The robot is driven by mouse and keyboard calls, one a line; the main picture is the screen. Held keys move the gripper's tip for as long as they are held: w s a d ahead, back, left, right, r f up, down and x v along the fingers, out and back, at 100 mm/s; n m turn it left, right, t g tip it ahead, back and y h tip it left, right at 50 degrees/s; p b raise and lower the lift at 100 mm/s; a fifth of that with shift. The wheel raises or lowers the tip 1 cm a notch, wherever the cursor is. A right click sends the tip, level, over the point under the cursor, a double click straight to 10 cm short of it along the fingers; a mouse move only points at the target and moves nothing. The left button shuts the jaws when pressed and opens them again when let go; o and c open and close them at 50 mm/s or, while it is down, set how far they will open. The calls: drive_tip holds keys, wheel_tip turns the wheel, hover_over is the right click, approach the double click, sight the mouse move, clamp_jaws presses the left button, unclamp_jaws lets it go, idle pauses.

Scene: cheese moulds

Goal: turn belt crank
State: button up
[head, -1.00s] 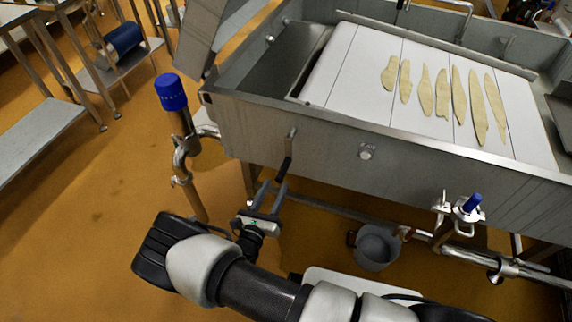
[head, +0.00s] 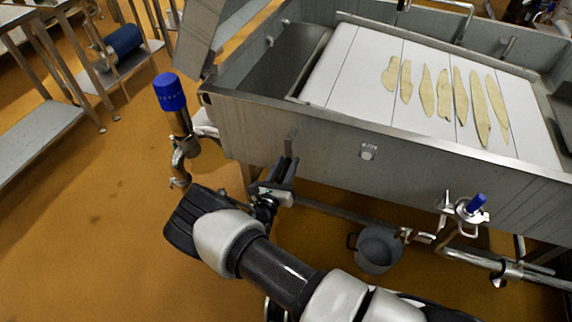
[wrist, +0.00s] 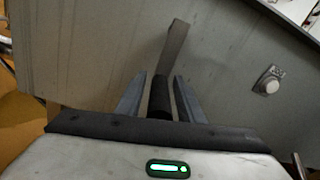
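The belt crank is on the grey side wall of the vat. Its flat metal arm (head: 291,142) hangs down in the head view, and it also shows in the wrist view (wrist: 176,48). Its black handle (wrist: 160,98) points toward the wrist camera. My gripper (head: 283,170) is at the crank's lower end. In the wrist view my gripper (wrist: 159,96) has one finger on each side of the handle, with a narrow gap showing beside it, so it is open around the handle. In the head view my fingers mostly hide the handle.
The vat's white belt (head: 345,65) carries several pale strips. A round knob (head: 368,152) sits on the wall right of the crank. A blue-capped pipe (head: 170,92) stands at left. A grey bucket (head: 377,248) and a blue-handled valve (head: 470,208) are at lower right.

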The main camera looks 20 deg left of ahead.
clamp_jaws()
drive_tip(key=shift+s+a+r+m, duration=0.1)
drive_tip(key=shift+a+m, duration=0.2)
drive_tip(key=shift+a, duration=0.2)
